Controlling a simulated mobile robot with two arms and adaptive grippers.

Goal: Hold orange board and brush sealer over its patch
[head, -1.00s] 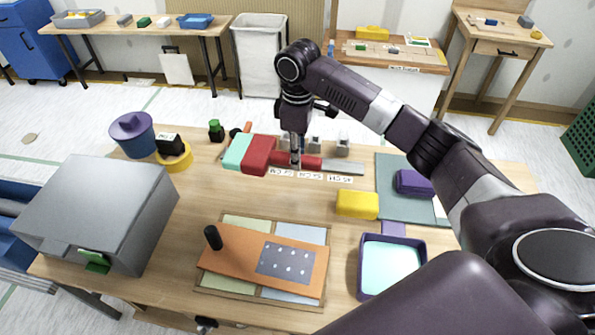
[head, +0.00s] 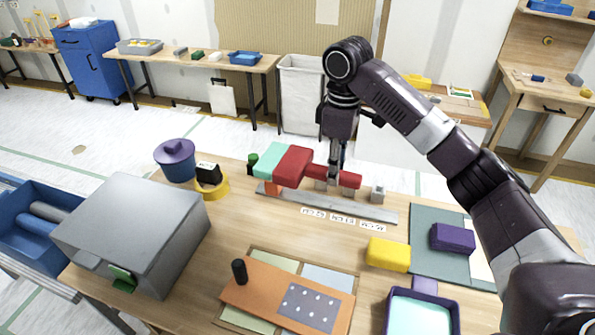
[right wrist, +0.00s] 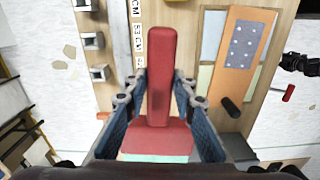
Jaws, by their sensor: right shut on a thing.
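The orange board (head: 262,285), with a black upright handle (head: 239,271) and a grey patch (head: 308,306) with white dots, lies flat on a wooden frame at the table's front. My right gripper (head: 340,178) is shut on the red handle of a brush (head: 291,166) with a teal end, held above the grey metal strip. In the right wrist view the red handle (right wrist: 161,75) runs between the fingers. A purple-rimmed tray (head: 456,312) with pale blue inside stands right of the board. A dark jointed part at the right wrist view's right edge may be my left gripper (right wrist: 299,63).
A grey box (head: 135,225) stands left of the board. A purple pot (head: 175,160) and a yellow ring (head: 213,186) are behind it. A yellow block (head: 388,254) and a purple block (head: 453,237) lie at the right. Bare tabletop lies between brush and board.

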